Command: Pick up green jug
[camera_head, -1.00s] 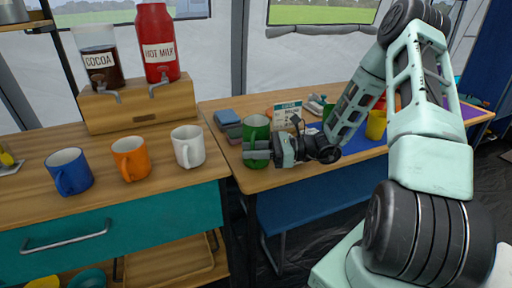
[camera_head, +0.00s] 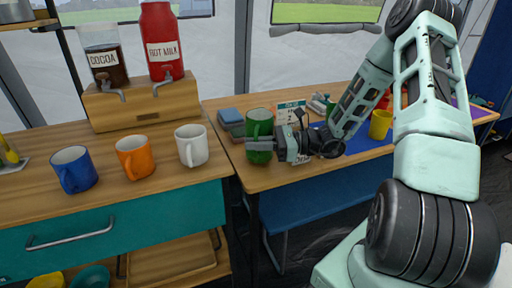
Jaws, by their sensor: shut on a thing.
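The green jug (camera_head: 259,122) is upright at the near left end of the right-hand table (camera_head: 256,182). My gripper (camera_head: 262,146) reaches in from the right and is shut on the jug, with a finger across its near side at mid height. The finger hides part of the jug's body. The jug's base is at or just above the table top; I cannot tell which.
Blue (camera_head: 74,169), orange (camera_head: 137,157) and white (camera_head: 191,145) mugs stand on the left counter (camera_head: 110,187). Behind them are cocoa (camera_head: 107,62) and hot milk (camera_head: 163,45) dispensers. Stacked blocks (camera_head: 231,122) and a card (camera_head: 290,113) sit close to the jug. A yellow cup (camera_head: 380,124) stands farther right.

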